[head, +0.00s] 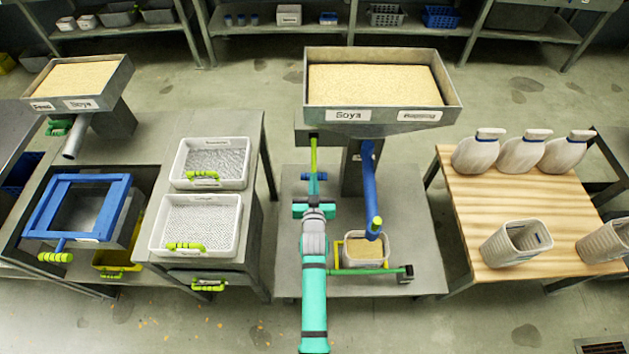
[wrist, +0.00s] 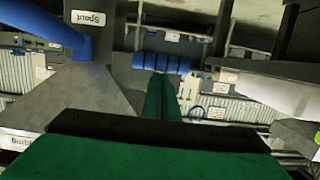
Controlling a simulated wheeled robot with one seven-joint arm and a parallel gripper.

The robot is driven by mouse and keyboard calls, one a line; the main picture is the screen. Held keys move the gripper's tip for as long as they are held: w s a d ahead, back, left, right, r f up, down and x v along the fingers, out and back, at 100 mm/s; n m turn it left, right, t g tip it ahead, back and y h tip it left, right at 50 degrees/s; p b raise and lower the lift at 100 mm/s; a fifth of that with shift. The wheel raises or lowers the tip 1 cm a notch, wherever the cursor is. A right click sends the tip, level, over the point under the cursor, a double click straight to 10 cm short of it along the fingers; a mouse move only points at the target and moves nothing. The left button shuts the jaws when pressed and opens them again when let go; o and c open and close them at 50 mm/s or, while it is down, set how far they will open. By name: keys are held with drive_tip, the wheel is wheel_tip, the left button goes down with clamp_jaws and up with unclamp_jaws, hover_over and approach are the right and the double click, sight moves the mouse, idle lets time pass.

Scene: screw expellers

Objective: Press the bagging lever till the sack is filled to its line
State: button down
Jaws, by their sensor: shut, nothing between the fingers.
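The bagging station's soya hopper (head: 378,120) has a blue spout (head: 368,190) that reaches down into an open whitish sack (head: 347,262). Tan soya (head: 364,247) shows inside the sack; I cannot make out its fill line. A lever with a yellow-green stem (head: 314,155) and a blue ribbed grip (head: 305,177) hangs left of the spout. My gripper (head: 314,188) is at the lever, its fingers shut and empty. In the wrist view the green fingertips (wrist: 161,78) lie against or just short of the blue grip (wrist: 160,63); I cannot tell whether they touch.
A wooden table (head: 470,190) on the right holds white filled sacks (head: 522,152) and open empty ones (head: 515,243). Left stand two white trays (head: 196,225) and a blue-framed sieve (head: 80,205). A green-yellow bar (head: 375,271) runs by the sack. Open floor lies in front.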

drive_tip(key=r+v, duration=0.1)
drive_tip(key=v, duration=1)
drive_tip(key=shift+r, duration=0.15)
idle(0.9)
drive_tip(key=shift+s, duration=0.1)
idle(1.5)
drive_tip(key=f+v, duration=0.2)
drive_tip(key=v, duration=0.8)
drive_tip(key=s+f+v, duration=0.1)
drive_tip(key=f+v, duration=0.1)
drive_tip(key=v, duration=0.8)
drive_tip(key=s+r, duration=0.4)
drive_tip(key=s, duration=0.3)
drive_tip(key=s+r, duration=0.5)
drive_tip(key=s, duration=0.3)
drive_tip(key=shift+s, duration=0.35)
